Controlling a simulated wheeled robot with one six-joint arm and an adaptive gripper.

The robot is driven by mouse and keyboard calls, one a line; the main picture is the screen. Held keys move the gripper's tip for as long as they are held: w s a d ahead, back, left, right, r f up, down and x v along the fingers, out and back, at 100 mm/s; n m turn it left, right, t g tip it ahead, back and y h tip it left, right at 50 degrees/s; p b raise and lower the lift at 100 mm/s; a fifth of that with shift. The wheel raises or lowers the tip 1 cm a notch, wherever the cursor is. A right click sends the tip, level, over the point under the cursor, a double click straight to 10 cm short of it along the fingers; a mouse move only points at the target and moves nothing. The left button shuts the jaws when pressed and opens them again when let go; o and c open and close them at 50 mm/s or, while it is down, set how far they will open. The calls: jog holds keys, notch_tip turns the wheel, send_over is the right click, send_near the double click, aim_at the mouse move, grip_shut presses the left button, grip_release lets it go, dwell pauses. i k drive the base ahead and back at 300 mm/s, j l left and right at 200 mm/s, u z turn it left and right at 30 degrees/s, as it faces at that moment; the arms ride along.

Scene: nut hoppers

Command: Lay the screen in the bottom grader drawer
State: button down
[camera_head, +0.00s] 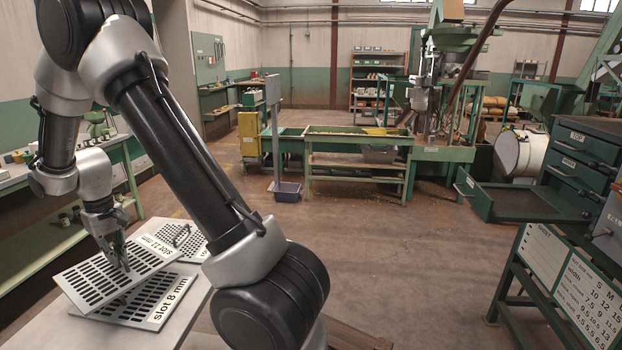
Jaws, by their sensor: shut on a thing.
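My gripper (121,262) is shut on a pale slotted screen (88,276) at the lower left, which is tilted. Printing at its right end seems to read "slot 11 mm". Under it lies a second slotted screen (155,313), marked "slot 8 mm" and partly covered. A third perforated screen (193,246) with a handle lies behind, partly hidden by the held one and my arm. The green grader (580,160) stands at the right with stacked drawers, the upper one labelled "TOP". Its lowest visible drawer (478,200) is pulled out, with a dark, empty-looking inside.
The screens are at a pale table (200,283). A chart board (572,285) hangs on the grader's stand. The floor between table and grader is clear.

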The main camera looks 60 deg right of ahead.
aim_at(557, 202)
jog(key=j+z, duration=0.1)
jog(key=z, duration=0.7)
jog(key=j+z, duration=0.1)
jog(key=z, duration=0.25)
jog(key=k+z, duration=0.1)
jog(key=z, duration=0.3)
